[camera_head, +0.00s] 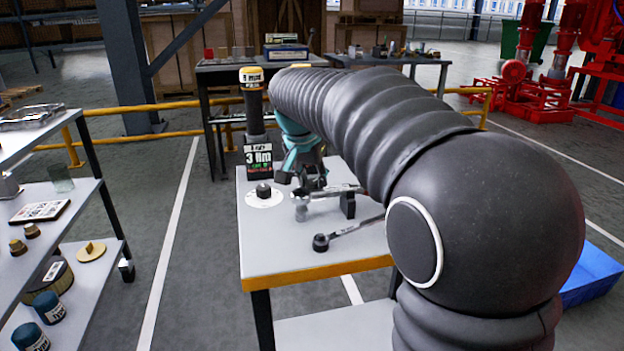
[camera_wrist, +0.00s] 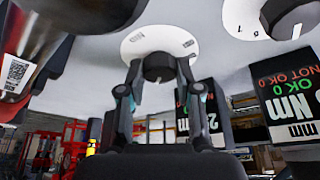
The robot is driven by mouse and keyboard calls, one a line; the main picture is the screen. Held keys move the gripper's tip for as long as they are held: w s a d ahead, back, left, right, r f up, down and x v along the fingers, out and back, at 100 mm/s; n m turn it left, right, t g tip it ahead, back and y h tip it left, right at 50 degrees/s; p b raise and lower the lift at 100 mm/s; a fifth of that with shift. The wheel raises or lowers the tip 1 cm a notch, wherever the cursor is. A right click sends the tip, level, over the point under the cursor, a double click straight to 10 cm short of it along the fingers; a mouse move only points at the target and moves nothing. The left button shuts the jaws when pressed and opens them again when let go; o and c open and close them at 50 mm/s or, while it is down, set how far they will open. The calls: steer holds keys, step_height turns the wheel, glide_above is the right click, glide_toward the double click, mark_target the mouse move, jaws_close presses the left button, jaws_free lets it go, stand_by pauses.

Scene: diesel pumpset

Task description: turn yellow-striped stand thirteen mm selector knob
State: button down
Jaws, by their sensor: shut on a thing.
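In the wrist view my gripper (camera_wrist: 160,76) has its two fingers on opposite sides of a small dark knob (camera_wrist: 158,64). It is shut on this knob, which sits at the middle of a round white dial plate (camera_wrist: 160,40). Marks ending in "mm" show on the dial, but I cannot read the size or the knob's setting. In the head view my gripper (camera_head: 312,178) is over the grey table with a yellow-striped edge (camera_head: 320,270), and it and my arm hide the held knob there.
A second white dial (camera_head: 264,200) with a dark knob stands left of my gripper, by a "Nm" sign (camera_head: 259,160). Wrenches (camera_head: 345,232) lie close on the table. A dark post with a yellow top (camera_head: 251,78) rises behind. A shelf (camera_head: 60,200) is at left.

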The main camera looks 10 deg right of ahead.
steer(key=c, duration=0.8)
jaws_free()
steer(key=shift+r, duration=0.1)
steer(key=v, duration=1.2)
steer(key=shift+s, duration=0.1)
